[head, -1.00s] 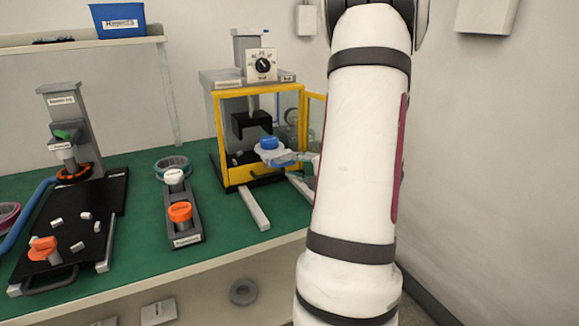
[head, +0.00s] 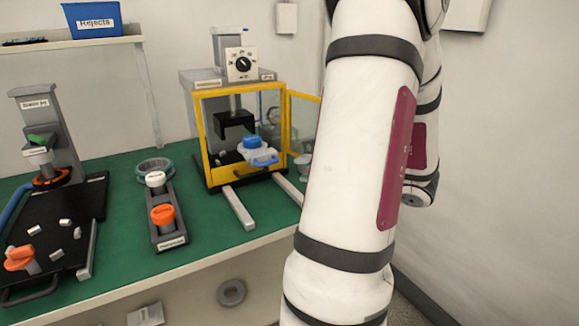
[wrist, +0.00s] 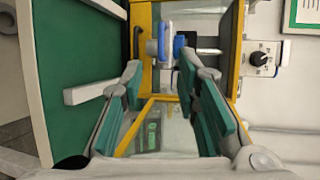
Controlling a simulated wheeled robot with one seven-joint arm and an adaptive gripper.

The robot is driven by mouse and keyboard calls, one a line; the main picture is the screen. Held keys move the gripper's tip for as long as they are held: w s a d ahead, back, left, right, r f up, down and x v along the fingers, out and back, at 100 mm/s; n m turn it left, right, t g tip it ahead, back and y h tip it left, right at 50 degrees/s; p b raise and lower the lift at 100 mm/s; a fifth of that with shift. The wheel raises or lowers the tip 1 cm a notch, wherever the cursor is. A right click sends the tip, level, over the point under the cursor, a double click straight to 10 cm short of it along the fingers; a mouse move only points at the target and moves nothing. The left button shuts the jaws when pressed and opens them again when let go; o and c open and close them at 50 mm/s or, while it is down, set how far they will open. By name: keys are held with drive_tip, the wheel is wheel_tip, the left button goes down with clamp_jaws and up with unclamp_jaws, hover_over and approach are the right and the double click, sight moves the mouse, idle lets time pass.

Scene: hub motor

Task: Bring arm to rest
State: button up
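My arm (head: 350,160) runs up through the middle-right of the head view and hides my gripper there, apart from perhaps a small grey piece at its left edge. In the wrist view my gripper (wrist: 160,80) is open and empty, its green-padded fingers spread apart. It faces the yellow-framed cabinet (head: 202,140), whose door (head: 303,115) stands open to the right. A white part with a blue knob (head: 252,142) and a blue handle sits at the cabinet opening. The handle (wrist: 162,42) shows beyond the fingers in the wrist view, apart from them.
Two light rails (head: 238,208) jut forward from the cabinet on the green bench (head: 125,225). A grey stand with white and orange knobs (head: 162,215) is left of them. A black tray (head: 50,235) and press are further left. Open space lies right of my arm.

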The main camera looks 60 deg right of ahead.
drive_tip(key=w+a+r+n+g+y, duration=0.1)
drive_tip(key=w+a+n+g+y, duration=0.2)
drive_tip(key=a, duration=0.6)
drive_tip(key=w+a+r+n+g+y, duration=0.1)
drive_tip(key=w+a+r+n+y, duration=0.2)
drive_tip(key=a, duration=0.6)
drive_tip(key=w+a+n+g+y, duration=0.25)
drive_tip(key=a+y, duration=0.25)
drive_tip(key=a, duration=0.4)
drive_tip(key=s+a+f+n+g+h, duration=0.2)
drive_tip(key=s+a+n+g+h, duration=0.1)
drive_tip(key=s+a+n+g, duration=0.9)
drive_tip(key=s+t+h, duration=0.3)
drive_tip(key=t+h, duration=0.1)
drive_tip(key=h, duration=0.1)
wheel_tip(320, 180, up, 16)
drive_tip(key=t+p, duration=0.3)
drive_tip(key=p, duration=1.1)
drive_tip(key=shift+d+h, duration=0.3)
drive_tip(key=shift+d, duration=0.1)
